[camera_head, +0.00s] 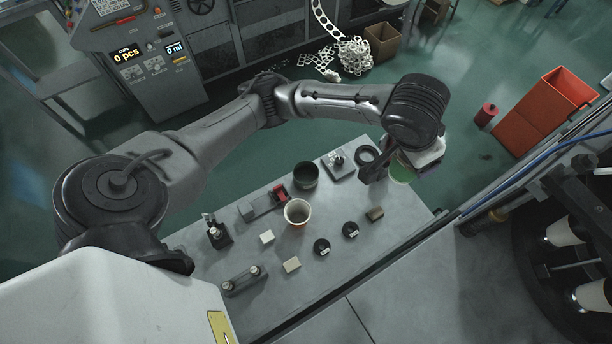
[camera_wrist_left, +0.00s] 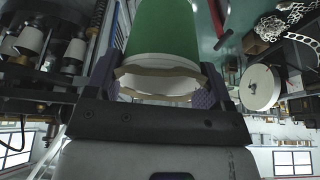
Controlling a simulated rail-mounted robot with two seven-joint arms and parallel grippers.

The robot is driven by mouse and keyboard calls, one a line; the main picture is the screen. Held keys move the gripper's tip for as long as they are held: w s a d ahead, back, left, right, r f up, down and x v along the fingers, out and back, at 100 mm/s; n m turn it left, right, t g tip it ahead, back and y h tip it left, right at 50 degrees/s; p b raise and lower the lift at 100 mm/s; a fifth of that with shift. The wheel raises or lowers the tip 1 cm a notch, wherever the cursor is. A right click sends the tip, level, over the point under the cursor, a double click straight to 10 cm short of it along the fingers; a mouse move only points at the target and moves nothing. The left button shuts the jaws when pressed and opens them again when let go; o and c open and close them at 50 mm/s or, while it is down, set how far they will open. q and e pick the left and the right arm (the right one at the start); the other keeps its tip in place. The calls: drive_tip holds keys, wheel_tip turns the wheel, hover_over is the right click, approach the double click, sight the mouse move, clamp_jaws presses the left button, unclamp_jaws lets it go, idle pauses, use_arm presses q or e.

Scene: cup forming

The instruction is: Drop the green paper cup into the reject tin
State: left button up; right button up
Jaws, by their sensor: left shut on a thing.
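An open round dark tin (camera_head: 306,174), which looks like the reject tin, stands on the table left of the gripper. My right gripper is not in view.
Dark machinery with white cups (camera_head: 563,232) is at the right.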

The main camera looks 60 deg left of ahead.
use_arm(q)
drive_tip(key=shift+n, duration=0.3)
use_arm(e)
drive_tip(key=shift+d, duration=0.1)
